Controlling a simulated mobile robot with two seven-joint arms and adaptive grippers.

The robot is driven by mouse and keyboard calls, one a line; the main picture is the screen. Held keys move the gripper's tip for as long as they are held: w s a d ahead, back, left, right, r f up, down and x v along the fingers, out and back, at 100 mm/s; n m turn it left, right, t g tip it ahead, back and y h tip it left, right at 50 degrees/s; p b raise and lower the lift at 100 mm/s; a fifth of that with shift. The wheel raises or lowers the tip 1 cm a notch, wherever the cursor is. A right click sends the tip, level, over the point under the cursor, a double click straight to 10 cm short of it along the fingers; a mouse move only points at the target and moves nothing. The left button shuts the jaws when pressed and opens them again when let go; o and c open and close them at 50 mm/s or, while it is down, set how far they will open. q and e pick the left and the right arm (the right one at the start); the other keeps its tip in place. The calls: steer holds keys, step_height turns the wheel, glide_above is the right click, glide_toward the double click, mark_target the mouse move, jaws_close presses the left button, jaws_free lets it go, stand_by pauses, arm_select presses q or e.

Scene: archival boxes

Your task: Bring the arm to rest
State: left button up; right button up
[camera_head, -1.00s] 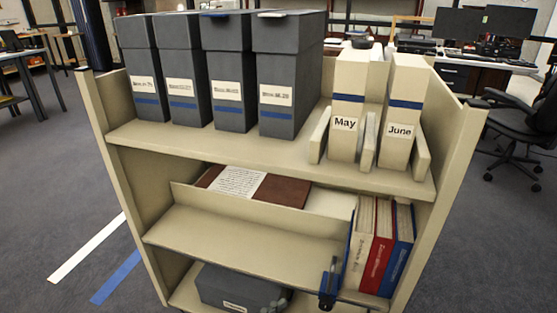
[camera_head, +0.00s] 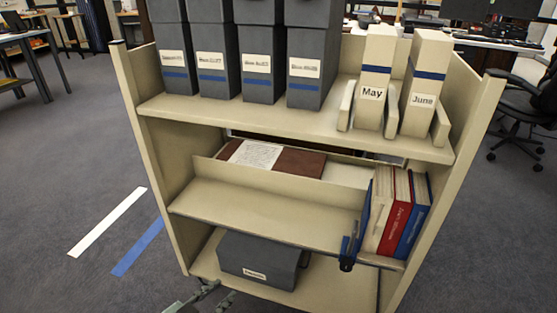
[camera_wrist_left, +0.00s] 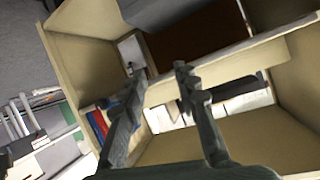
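My left gripper (camera_head: 220,292) shows at the bottom edge of the head view, in front of the lowest shelf and just below the grey box there. In the left wrist view, its two dark fingers (camera_wrist_left: 158,76) are spread apart with nothing between them. The rest of the left arm is cut off by the frame. My right gripper is in neither view.
A beige cart (camera_head: 150,150) holds grey archival boxes (camera_head: 258,75), May (camera_head: 374,70) and June (camera_head: 424,80) boxes, a brown folder (camera_head: 300,162), books (camera_head: 400,215) with a blue bookend (camera_head: 347,255), and a low grey box (camera_head: 262,258).

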arm_select(q)
steer(key=s+a+f+n+g+y, duration=0.15)
steer(key=s+a+y, duration=0.25)
steer(key=a, duration=0.6)
steer(key=s+a+f+n+g+y, duration=0.1)
steer(key=s+a+f+g+y, duration=0.15)
steer(key=s+a, duration=0.45)
steer(key=s+a+f+n+g+y, duration=0.1)
steer(key=s+a+g+y, duration=0.2)
steer(key=a, duration=0.9)
steer(key=s+d+f+n+h, duration=0.1)
steer(key=d+f, duration=0.1)
steer(key=d, duration=0.6)
steer(key=s+d+f+n+g+h, duration=0.1)
steer(key=d+f+n, duration=0.1)
steer(key=d, duration=0.6)
steer(key=shift+s+d+f, duration=0.15)
steer(key=shift+s+f, duration=0.15)
steer(key=shift+s, duration=0.05)
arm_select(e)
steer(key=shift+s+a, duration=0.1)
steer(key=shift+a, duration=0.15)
